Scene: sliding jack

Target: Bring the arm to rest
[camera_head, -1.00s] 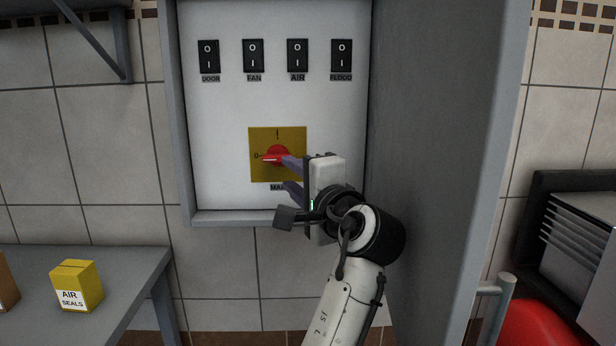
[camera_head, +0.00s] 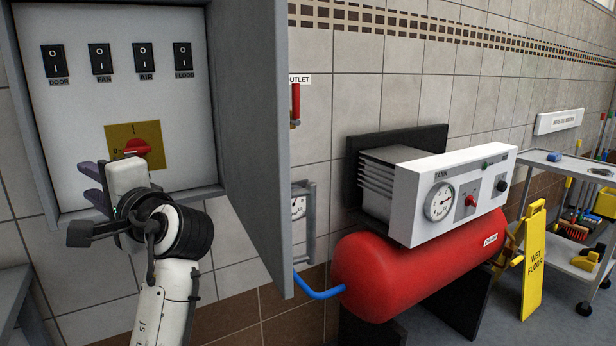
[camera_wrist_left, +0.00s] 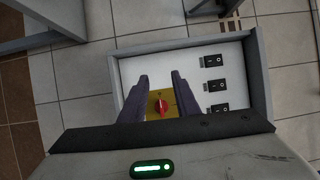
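My left gripper (camera_head: 84,182) is open and empty in front of the panel in the head view, its fingers just left of the red rotary switch. The red switch (camera_head: 137,148) sits on a yellow plate (camera_head: 151,135) with marks "0" and "I", and its pointer lies toward "0". In the left wrist view, the open fingers (camera_wrist_left: 158,76) frame the red switch (camera_wrist_left: 162,106), with a gap on both sides. The label under the plate is hidden by the gripper. My right gripper is not in view.
The grey cabinet (camera_head: 250,130) has a side wall close right of my arm. Several black rocker switches (camera_head: 142,62) line its top. Further right stand a red tank (camera_head: 420,265), a white gauge box (camera_head: 455,190), a yellow wet-floor sign (camera_head: 533,262) and a trolley (camera_head: 565,170).

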